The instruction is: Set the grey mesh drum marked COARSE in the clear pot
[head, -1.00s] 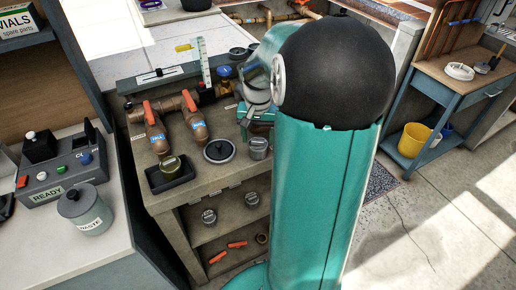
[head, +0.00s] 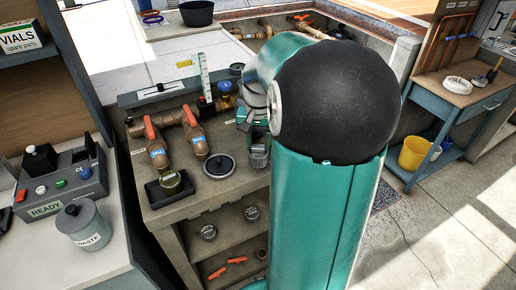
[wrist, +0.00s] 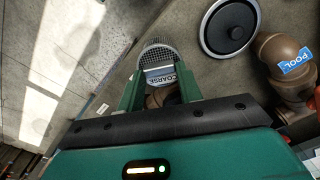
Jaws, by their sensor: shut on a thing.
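The grey mesh drum marked COARSE (wrist: 160,78) is between the two green fingers of my gripper (wrist: 158,88) in the wrist view, with its label facing me. My gripper is shut on it. In the head view the drum (head: 257,158) shows below my gripper (head: 254,138), at the right of the bench top, beside my teal arm. I cannot tell whether its base touches the bench. I cannot make out the clear pot; my arm covers part of the bench's back right.
A black round lid (head: 219,166) lies left of the drum. Brown pipes with orange-handled valves (head: 155,145) stand farther left. Two more drums (head: 209,233) (head: 252,213) are on the shelf below.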

